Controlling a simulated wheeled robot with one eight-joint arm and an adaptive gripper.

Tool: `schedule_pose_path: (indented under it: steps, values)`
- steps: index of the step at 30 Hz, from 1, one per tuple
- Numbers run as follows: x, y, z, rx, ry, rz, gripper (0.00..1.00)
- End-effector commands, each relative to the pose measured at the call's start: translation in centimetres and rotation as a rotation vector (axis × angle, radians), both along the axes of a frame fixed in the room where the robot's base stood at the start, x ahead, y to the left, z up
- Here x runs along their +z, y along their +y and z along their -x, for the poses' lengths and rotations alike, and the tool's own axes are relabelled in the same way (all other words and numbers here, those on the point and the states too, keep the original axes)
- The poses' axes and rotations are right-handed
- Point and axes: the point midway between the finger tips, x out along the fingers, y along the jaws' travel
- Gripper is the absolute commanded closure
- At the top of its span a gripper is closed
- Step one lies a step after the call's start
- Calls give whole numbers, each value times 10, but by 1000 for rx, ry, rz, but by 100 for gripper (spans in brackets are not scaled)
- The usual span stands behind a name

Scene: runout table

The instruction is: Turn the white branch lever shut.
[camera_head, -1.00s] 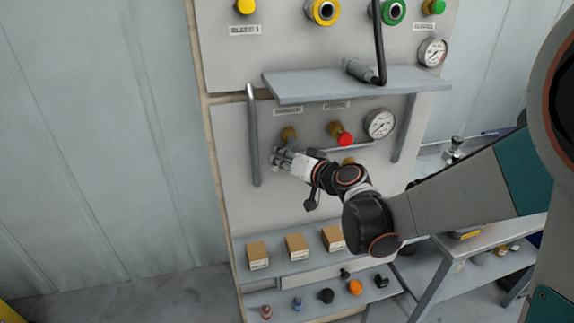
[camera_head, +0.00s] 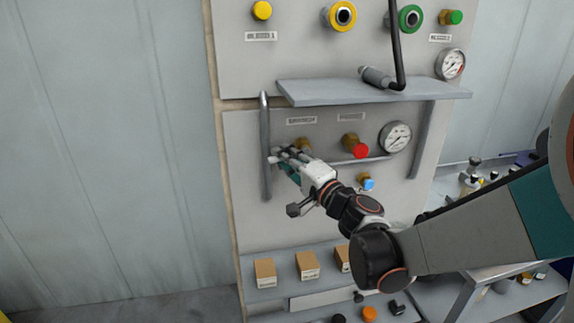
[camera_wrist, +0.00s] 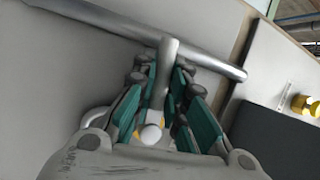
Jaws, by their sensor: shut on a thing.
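The white branch lever shows in the wrist view (camera_wrist: 158,95) as a pale rod with a rounded end, lying between the teal finger pads. My gripper (camera_wrist: 162,100) is shut on it. In the head view my gripper (camera_head: 284,160) is at the lower panel (camera_head: 240,190), just right of the upright grey rail (camera_head: 265,150). A brass valve fitting (camera_head: 303,145) sits just above and right of the fingers. The fingers hide most of the lever in the head view.
The grey rail (camera_wrist: 130,32) passes close beyond the fingertips. A shelf (camera_head: 370,92) juts out above. A red-capped valve (camera_head: 355,147), a gauge (camera_head: 395,137) and a blue-capped fitting (camera_head: 367,183) are to the right. Boxes (camera_head: 307,266) stand on a ledge below.

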Motion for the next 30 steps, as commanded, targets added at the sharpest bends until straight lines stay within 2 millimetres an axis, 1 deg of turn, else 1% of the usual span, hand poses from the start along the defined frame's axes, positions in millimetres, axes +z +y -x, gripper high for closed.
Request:
schedule_pose_path:
  steps: [4, 10, 26, 27, 29, 30]
  values:
    - [3, 1, 1, 0, 21, -70, 100]
    - [6, 0, 1, 0, 36, -124, 100]
    - [7, 0, 0, -1, 42, -143, 100]
    - [7, 0, 0, -1, 42, -143, 78]
    - [8, 0, 0, 0, 42, -142, 66]
    - [8, 0, 0, 0, 42, -142, 66]
